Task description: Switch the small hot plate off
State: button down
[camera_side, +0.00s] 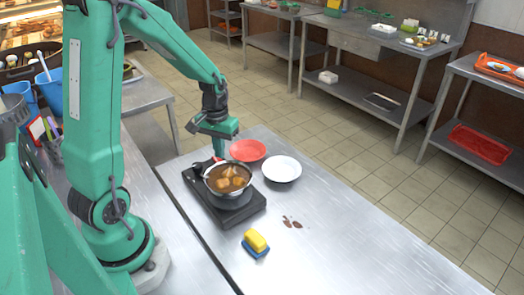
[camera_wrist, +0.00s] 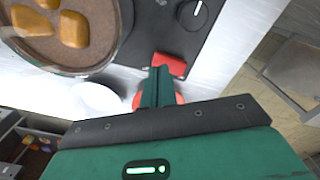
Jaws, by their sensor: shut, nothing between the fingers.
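The small black hot plate (camera_side: 248,210) lies on the steel table with a pot (camera_side: 230,180) of brown broth and chunks on it. In the wrist view the hot plate (camera_wrist: 165,30) shows a round dark knob (camera_wrist: 194,14) with a white mark near the top edge. A red piece (camera_wrist: 170,64) lies at the plate's edge by my fingertips; I cannot tell if it is a handle or a switch. My gripper (camera_side: 219,153) is shut and empty, above the far side of the hot plate. Its green fingers (camera_wrist: 158,76) point toward the red piece; contact is unclear.
A red plate (camera_side: 248,150) and a white plate (camera_side: 282,168) stand behind the pot. A yellow and blue sponge (camera_side: 255,243) lies in front of the hot plate. Brown spills (camera_side: 292,222) mark the table. The table's right part is clear.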

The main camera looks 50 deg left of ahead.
notch_tip(320, 180, up, 6)
jog(key=shift+f, duration=0.25)
dwell(0.5)
jog(key=shift+d, duration=0.1)
jog(key=s+d+r+m+t, duration=0.5)
jog(key=s+d+r, duration=0.5)
jog(key=d+r, duration=0.2)
jog(key=shift+s+d+m+t, duration=0.15)
jog(key=shift+d+m+t, duration=0.25)
jog(key=shift+d, duration=0.65)
